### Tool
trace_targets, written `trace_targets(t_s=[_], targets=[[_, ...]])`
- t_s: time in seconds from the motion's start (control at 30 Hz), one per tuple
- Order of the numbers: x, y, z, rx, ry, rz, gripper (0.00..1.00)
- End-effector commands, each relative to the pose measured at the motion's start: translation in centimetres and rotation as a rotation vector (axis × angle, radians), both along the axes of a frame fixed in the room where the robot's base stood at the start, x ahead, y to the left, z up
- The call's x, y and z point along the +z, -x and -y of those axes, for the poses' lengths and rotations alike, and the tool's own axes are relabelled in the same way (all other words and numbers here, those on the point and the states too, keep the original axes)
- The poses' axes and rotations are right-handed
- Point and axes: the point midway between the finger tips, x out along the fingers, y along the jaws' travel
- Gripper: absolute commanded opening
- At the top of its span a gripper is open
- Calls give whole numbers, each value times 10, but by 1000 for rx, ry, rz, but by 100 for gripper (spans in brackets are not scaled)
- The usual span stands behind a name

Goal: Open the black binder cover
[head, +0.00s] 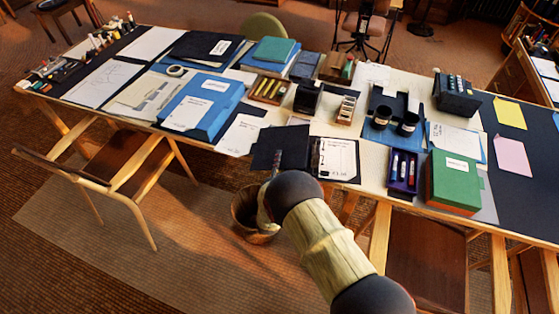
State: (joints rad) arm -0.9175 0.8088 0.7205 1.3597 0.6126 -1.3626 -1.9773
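A black binder lies near the front edge of the long table, with its cover (280,147) swung out to the left and white label-like pages (336,158) showing on the right. The cover looks open, but whether it lies fully flat is hard to tell. My gripper (274,174) is at the cover's lower edge, mostly hidden behind my dark wrist joint. I cannot tell whether it touches the cover or how its fingers stand. A second black binder or folder (200,46), with a white label, lies closed at the back left.
A blue box file (203,105) lies left of the cover. A purple tray of markers (403,170) and a green box (453,182) stand to the right. A waste basket (247,213) stands on the floor below. Wooden chairs (110,170) flank the table front.

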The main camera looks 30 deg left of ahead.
Motion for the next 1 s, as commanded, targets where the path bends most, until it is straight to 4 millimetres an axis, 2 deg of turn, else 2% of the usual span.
trace_targets(t_s=[0.17,0.5,1.0], targets=[[0,0,0,0,0,0,19],[0,0,0,0,0,0,0],[0,1,0,1,0,-1,0]])
